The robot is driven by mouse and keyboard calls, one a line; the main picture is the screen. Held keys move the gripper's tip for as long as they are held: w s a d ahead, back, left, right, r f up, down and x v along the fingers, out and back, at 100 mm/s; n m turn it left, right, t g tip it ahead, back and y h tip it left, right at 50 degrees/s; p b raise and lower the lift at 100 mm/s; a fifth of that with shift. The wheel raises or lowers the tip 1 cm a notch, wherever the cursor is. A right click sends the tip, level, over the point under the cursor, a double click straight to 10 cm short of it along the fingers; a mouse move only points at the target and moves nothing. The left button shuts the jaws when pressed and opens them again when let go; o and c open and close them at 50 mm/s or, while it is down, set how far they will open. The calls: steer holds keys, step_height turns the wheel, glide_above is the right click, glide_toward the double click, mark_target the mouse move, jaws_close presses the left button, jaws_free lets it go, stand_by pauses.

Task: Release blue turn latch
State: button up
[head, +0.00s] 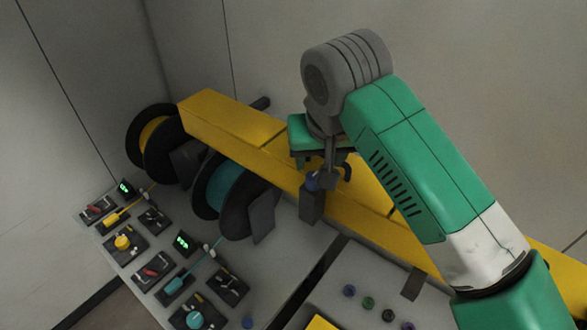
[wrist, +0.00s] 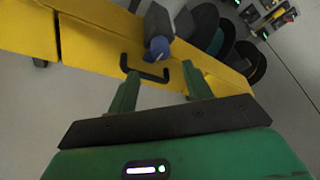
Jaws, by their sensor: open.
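The blue turn latch (wrist: 160,47) shows in the wrist view as a rounded blue knob with a pale mark, on a dark grey block (wrist: 157,20) at the yellow beam. My gripper (wrist: 160,70) is open and empty. Its two green fingers point toward the latch, one to each side of it in the wrist view, with the latch beyond the tips. I see no clear contact. In the head view the gripper (head: 327,172) is close to the latch.
A black handle (wrist: 145,72) on the yellow beam (head: 230,125) lies near the fingers. A teal reel (head: 228,188) and a yellow reel (head: 152,135) stand left of the latch. Panels with knobs and switches (head: 150,270) cover the bench's left. Several small round buttons (head: 368,303) lie in front.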

mark_target(314, 175)
steer(key=p+x, duration=0.1)
steer(key=x, duration=0.6)
steer(key=shift+f, duration=0.1)
steer(key=c, duration=1)
steer(key=shift+a+p, duration=0.1)
steer(key=shift+p, duration=0.25)
steer(key=n+y+p, duration=0.1)
steer(key=n+p, duration=0.2)
steer(key=shift+g, duration=0.3)
steer(key=n+y+p, duration=0.1)
steer(key=n, duration=0.1)
steer(key=n+g+p, duration=0.1)
steer(key=n, duration=0.2)
steer(key=shift+w+y, duration=0.15)
steer(key=shift+y, duration=0.25)
steer(key=n+g, duration=0.1)
steer(key=n, duration=0.2)
steer(key=n+g, duration=0.1)
steer(key=n, duration=0.1)
steer(key=shift+w+n+y, duration=0.15)
steer(key=shift+n+y, duration=0.25)
steer(key=shift+n+g+b, duration=0.7)
steer(key=shift+n+g, duration=0.1)
steer(key=shift+n, duration=1.1)
steer(key=shift+w+d+n, duration=0.1)
steer(key=shift+d+n, duration=0.15)
steer(key=shift+n, duration=0.05)
